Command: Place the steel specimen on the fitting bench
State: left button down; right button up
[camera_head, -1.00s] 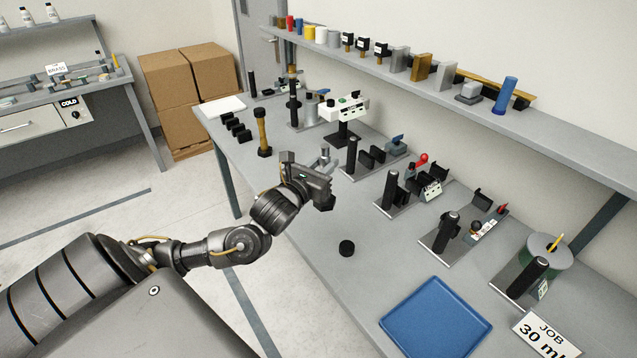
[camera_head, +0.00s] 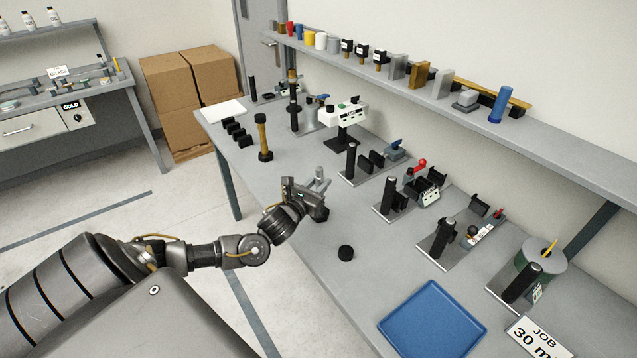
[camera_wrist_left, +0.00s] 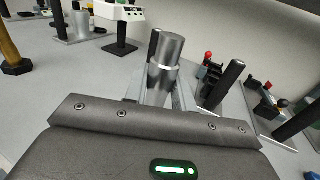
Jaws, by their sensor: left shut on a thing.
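My left gripper (camera_head: 320,180) is over the middle of the grey bench (camera_head: 374,265). It is shut on a grey metal cylinder, which I take to be the steel specimen (camera_wrist_left: 167,62). In the head view the specimen is small and hard to tell from the fingers. My right gripper is not in view.
Several black-post stations stand along the back, one (camera_head: 391,195) just right of the gripper. A brass-coloured post (camera_head: 262,138) stands to the left. A black disc (camera_head: 346,253) and a blue tray (camera_head: 433,318) lie nearer the front. The bench between gripper and disc is clear.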

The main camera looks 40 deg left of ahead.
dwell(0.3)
pick_arm(q)
jog(key=shift+f, duration=0.1)
jog(key=c, duration=1.2)
grip_release()
jog(key=shift+s+f, duration=0.1)
jog(key=shift+o, duration=0.2)
jog(key=s+d+b, duration=0.1)
jog(key=s+b, duration=0.1)
jog(key=s, duration=1)
jog(key=shift+r, duration=0.2)
jog(key=shift+d, duration=0.15)
